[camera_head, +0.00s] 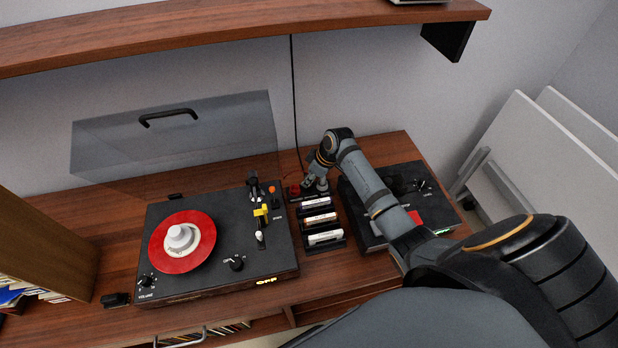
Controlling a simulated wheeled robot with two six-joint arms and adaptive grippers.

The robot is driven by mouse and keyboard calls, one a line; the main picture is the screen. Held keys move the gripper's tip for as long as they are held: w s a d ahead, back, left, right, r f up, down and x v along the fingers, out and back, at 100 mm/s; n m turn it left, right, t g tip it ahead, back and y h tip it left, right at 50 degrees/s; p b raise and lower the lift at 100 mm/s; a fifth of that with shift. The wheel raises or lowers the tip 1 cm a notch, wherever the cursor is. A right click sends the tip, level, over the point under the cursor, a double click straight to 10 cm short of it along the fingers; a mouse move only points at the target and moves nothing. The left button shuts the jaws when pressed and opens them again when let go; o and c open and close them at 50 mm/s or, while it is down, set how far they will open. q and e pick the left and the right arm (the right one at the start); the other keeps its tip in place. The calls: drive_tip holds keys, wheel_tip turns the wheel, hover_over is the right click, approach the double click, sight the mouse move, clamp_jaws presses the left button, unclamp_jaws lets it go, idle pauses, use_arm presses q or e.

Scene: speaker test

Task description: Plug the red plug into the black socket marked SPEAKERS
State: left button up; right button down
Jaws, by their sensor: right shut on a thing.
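My right arm reaches from the lower right to the back of the wooden cabinet top. Its gripper (308,186) is shut, low over a small black block behind the cassettes. A small red piece (294,191), which looks like the red plug, shows at the left side of the fingers. A thin black cable (294,100) hangs down the wall to this spot. The fingers hide much of the block, and I cannot read a SPEAKERS mark or tell whether the plug is in a socket. My left gripper is not in view.
A black turntable (205,275) with a red record (160,253) stands left, its clear lid (180,145) raised. Cassettes (322,220) stand in a rack in front of the gripper. A black device (378,228) lies under my right arm. A wooden shelf (230,22) hangs above.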

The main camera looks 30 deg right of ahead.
drive_tip(key=shift+f, duration=0.35)
idle(0.3)
drive_tip(key=c, duration=0.8)
unclamp_jaws()
drive_tip(key=shift+r, duration=0.1)
wheel_tip(320, 180, up, 5)
drive_tip(key=p, duration=0.5)
